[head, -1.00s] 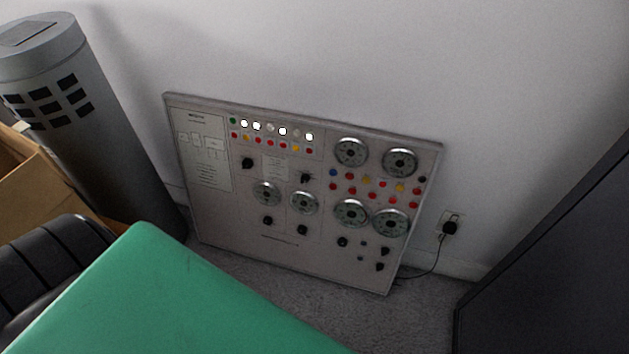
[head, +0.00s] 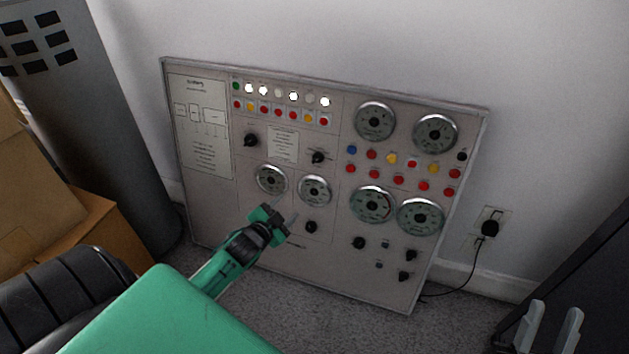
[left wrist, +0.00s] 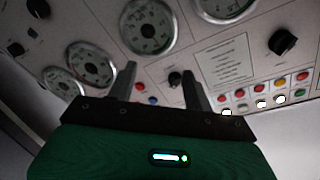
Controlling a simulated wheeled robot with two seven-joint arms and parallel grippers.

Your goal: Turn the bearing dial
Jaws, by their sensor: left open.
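The grey control panel (head: 290,247) leans against the wall and carries several round dials and black knobs. I cannot read which is the bearing dial. Two dials (head: 271,179) (head: 315,190) sit mid-panel; four larger ones, such as the lower right dial (head: 420,216), sit at right. My left gripper (head: 284,215) is open and empty, in front of the panel's lower middle, hiding a part below the left mid dial. In the left wrist view, a black knob (left wrist: 175,78) shows between its fingers, apart from them. My right gripper (head: 551,322) shows two separated fingers at the bottom right.
A grey cylinder (head: 110,130) and cardboard boxes (head: 125,225) stand at left. A dark cabinet (head: 590,275) stands at right. A plug (head: 489,229) and cord (head: 455,290) are beside the panel. Grey carpet (head: 320,295) is clear in front.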

